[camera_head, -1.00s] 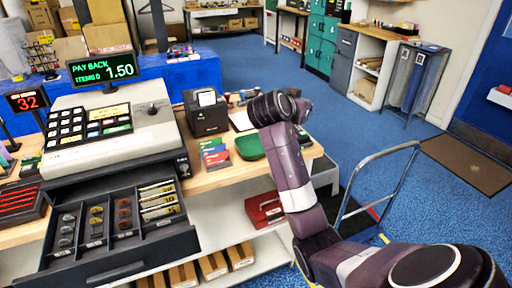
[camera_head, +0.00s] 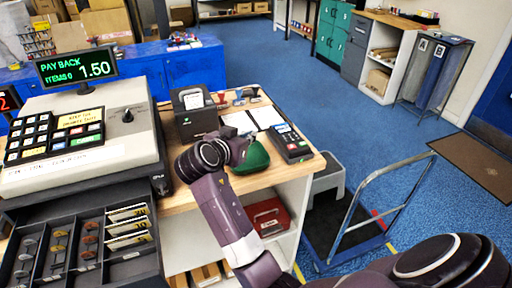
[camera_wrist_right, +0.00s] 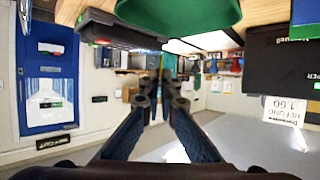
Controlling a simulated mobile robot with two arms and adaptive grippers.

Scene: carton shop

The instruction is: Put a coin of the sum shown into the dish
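The display (camera_head: 92,67) reads PAY BACK 1.50. The open cash drawer (camera_head: 150,270) holds columns of grey, gold and brown coins (camera_head: 58,245), with notes beside them. My right gripper (camera_wrist_right: 166,68) has its fingers close together near the dish. No coin is visible between them. In the head view the wrist hides most of the gripper. My left gripper is out of view.
A black receipt printer (camera_head: 194,115) stands behind my wrist, a card terminal (camera_head: 290,143) to the right of the dish. A red box (camera_head: 269,217) is on the shelf below. A step stool (camera_head: 327,177) and a trolley (camera_head: 372,222) stand right of the counter.

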